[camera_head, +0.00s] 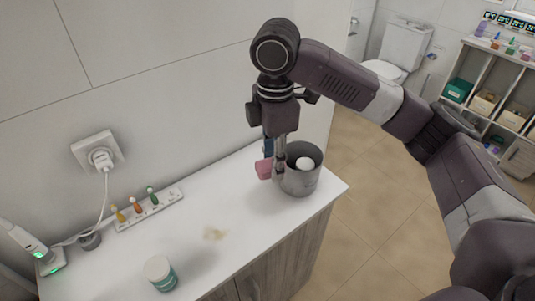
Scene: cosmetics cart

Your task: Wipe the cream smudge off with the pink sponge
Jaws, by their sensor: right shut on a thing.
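The cream smudge (215,233) is a pale beige patch on the white counter top, left of and nearer than my right gripper. My right gripper (274,164) points down above the counter and is shut on the pink sponge (263,169). The sponge is held beside the left side of a grey metal cup, near its rim height. Parts of the fingers overlap the cup in the picture; I cannot tell whether they touch it. My left gripper is not in view.
The grey cup (302,181) holds a white round thing (305,163) near the counter's right end. A jar with a white lid (160,273) stands at the front. The counter around the smudge is clear.

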